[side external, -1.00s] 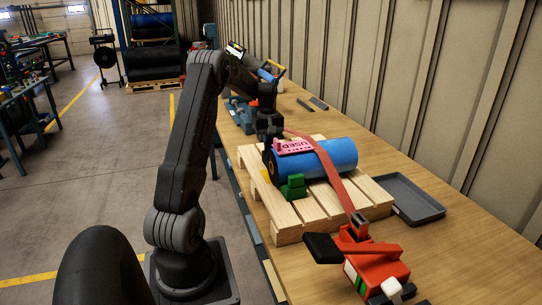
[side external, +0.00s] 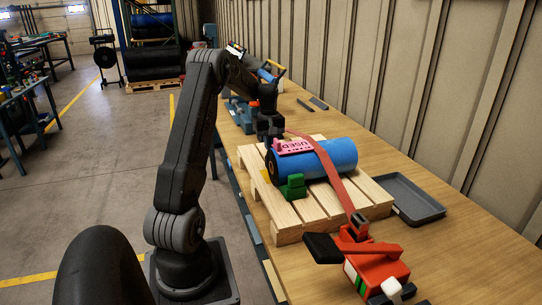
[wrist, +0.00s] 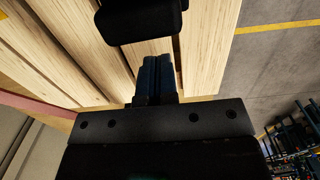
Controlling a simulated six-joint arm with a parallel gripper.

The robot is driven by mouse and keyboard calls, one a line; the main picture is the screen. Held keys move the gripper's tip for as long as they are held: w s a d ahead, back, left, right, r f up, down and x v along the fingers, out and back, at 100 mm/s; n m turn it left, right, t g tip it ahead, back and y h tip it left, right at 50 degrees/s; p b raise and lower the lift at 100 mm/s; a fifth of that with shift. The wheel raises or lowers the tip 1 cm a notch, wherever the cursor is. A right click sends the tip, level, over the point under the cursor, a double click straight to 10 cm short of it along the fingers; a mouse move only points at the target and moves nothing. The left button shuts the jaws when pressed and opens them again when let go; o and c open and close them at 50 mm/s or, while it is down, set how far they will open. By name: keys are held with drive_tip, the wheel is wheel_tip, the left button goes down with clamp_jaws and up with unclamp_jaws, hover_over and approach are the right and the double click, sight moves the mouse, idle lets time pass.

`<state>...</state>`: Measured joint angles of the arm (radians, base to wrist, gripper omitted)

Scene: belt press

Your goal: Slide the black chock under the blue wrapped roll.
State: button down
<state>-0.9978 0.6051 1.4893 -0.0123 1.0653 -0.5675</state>
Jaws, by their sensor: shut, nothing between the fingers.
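The blue wrapped roll (side external: 330,158) lies on its side on a wooden pallet (side external: 287,232), with a pink tag marked "USED" (side external: 296,146) on top. A green chock (side external: 294,187) stands against its near side. My gripper (side external: 268,143) is low at the far left end of the roll, and its tips are partly hidden. In the wrist view its dark fingers (wrist: 157,78) are shut and empty above the pallet slats. A black block (wrist: 140,20), which looks like the black chock, lies just ahead of the fingertips with a small gap in view. In the side view I cannot make the chock out.
A red strap (side external: 335,175) crosses the roll to a red tool with a black handle (side external: 322,248) at the pallet's near end. A grey tray (side external: 413,198) lies on the bench right of the pallet.

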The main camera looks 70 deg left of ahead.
drive_tip(key=shift+a, duration=1.25)
wheel_tip(320, 180, up, 7)
